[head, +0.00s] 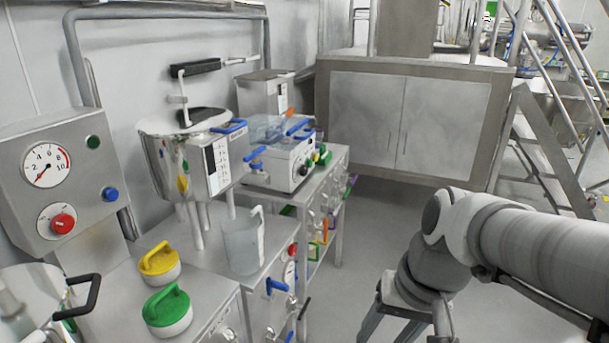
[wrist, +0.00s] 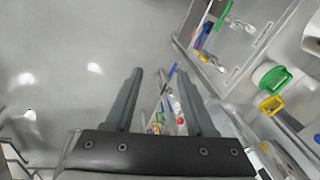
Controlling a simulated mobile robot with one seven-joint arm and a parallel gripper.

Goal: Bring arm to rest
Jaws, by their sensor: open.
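My arm (head: 530,240) reaches in from the right edge of the head view and bends down over the floor, to the right of the benches. In the head view its lower end is cut off by the bottom edge. In the wrist view my gripper (wrist: 158,98) is open, with its two dark fingers apart. Nothing is between the fingers; floor and the side of a bench show beyond them.
A steel bench (head: 215,300) carries a green-handled lid (head: 167,308), a yellow-handled lid (head: 159,262) and a clear jug (head: 243,245). A steel vessel (head: 185,160) stands behind. A cabinet (head: 405,120) is at the back, with stairs (head: 545,150) right. Floor between is clear.

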